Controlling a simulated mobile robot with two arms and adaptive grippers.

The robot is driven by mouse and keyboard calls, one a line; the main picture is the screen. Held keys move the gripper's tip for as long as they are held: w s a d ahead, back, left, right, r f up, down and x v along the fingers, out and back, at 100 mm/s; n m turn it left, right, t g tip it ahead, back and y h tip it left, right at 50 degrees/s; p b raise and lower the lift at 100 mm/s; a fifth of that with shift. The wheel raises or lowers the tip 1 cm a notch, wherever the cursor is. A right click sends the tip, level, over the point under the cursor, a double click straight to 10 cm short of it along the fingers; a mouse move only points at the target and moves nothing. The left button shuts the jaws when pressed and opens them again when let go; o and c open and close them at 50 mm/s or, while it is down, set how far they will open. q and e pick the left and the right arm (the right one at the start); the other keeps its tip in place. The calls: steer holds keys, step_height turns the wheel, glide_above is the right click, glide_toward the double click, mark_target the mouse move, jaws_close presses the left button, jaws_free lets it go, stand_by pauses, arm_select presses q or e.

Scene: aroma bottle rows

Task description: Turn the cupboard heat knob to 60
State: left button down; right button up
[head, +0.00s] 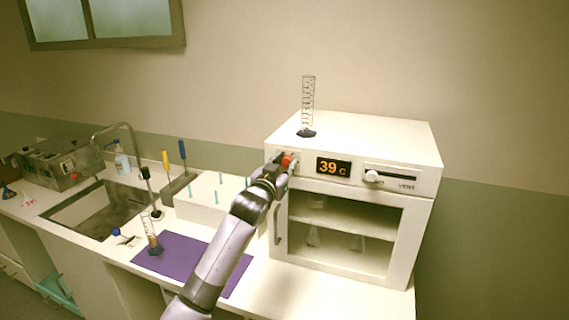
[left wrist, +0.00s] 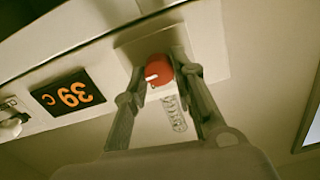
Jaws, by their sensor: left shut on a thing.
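The white heating cupboard (head: 352,143) stands on the counter at the right in the head view. Its display (head: 334,168) reads 39 C in orange; the display also shows tilted in the left wrist view (left wrist: 68,96). The red heat knob (head: 288,161) is at the upper left of the cupboard's front. My left gripper (head: 283,163) is at the knob. In the left wrist view its two fingers close on the sides of the red knob (left wrist: 158,69), whose white mark shows. My right gripper is in neither view.
A white vent slider (head: 373,176) sits right of the display. A glass cylinder (head: 308,105) stands on top of the cupboard. A purple mat (head: 190,260), a small cylinder (head: 152,238), a white rack (head: 205,207) and a sink (head: 95,210) lie to the left.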

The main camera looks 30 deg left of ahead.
arm_select(q)
steer(key=shift+f+m, duration=0.5)
steer(key=shift+m, duration=0.1)
steer(key=c, duration=1.7)
jaws_free()
steer(key=o, duration=0.4)
steer(key=shift+r, duration=0.35)
steer(key=shift+s, duration=0.15)
steer(key=v, duration=1.2)
steer(key=shift+c, duration=0.2)
